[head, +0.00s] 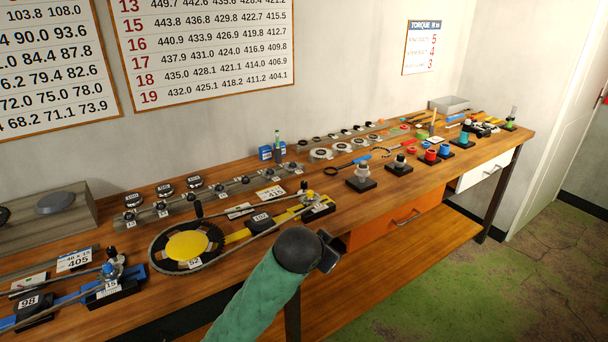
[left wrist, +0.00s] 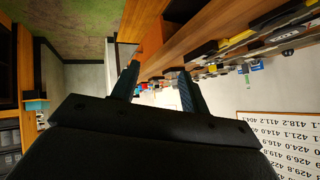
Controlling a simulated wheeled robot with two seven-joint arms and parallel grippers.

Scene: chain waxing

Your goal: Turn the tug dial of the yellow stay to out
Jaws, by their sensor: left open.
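The yellow stay (head: 236,237) lies on the wooden bench, running from a large chainring marked 52 (head: 186,247) to a small black-and-yellow end block (head: 318,208). A black piece with a white number label (head: 261,218) sits on its middle. The tug dial is too small to make out, so I cannot tell its setting. My left gripper (head: 328,255), on the green-sleeved arm, is in front of the bench edge, nearer the camera than the stay and apart from it. In the left wrist view its two fingers (left wrist: 158,90) are spread with nothing between them. My right gripper is in neither view.
A blue stay (head: 40,315) with a small sprocket block lies at the bench's near left. Sprockets on a grey rail (head: 210,192) stand behind the yellow stay. Black-based posts (head: 362,178) and small coloured cups stand to the right. An orange drawer (head: 385,225) is under the bench front.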

